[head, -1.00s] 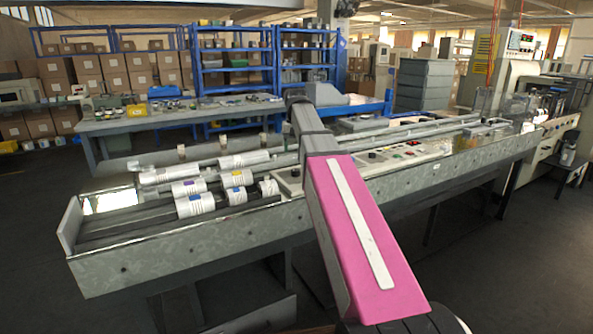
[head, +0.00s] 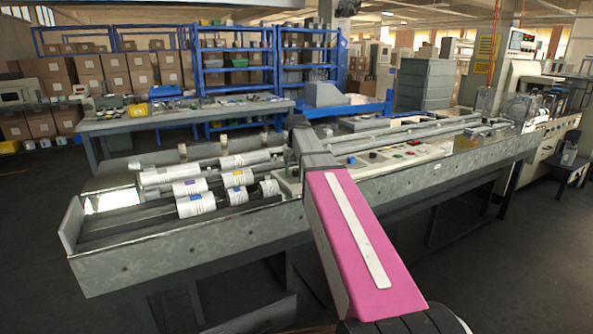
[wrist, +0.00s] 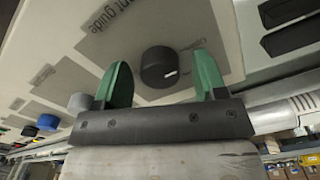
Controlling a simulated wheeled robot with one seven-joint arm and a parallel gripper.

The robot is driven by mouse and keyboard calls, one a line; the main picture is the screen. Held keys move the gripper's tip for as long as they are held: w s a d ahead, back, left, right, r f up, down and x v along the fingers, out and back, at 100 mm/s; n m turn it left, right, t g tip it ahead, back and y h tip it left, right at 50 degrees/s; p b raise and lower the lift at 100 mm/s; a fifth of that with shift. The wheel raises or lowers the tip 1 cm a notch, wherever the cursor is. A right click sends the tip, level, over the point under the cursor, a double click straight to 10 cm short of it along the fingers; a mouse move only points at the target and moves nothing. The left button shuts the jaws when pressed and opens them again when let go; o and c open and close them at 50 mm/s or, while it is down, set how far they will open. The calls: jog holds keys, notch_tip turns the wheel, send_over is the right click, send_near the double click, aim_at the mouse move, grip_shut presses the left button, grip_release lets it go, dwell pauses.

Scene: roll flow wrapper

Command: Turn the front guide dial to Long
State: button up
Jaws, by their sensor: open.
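The front guide dial (wrist: 159,67) is a round black knob on the pale panel, with a short white mark on its lower right edge as seen in the wrist view. Printed lettering ending in "guide" (wrist: 108,14) lies above it. My gripper (wrist: 161,62) is open, with one green finger on each side of the dial and a gap on both sides. I cannot tell how deep the fingers reach around it. In the head view my arm hides the dial and the gripper. Any Long label is not readable.
On the same panel (head: 408,157), a grey knob (wrist: 79,102) and a blue knob (wrist: 48,122) stand left of the gripper in the wrist view. White printed rolls (head: 196,204) lie on the machine's left bed. Black blocks (wrist: 290,36) sit at the wrist view's right.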

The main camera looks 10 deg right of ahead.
jog(key=c, duration=0.9)
jog(key=shift+m, duration=0.3)
jog(key=m, duration=1.1)
jog(key=o, duration=0.9)
jog(key=shift+r, duration=0.1)
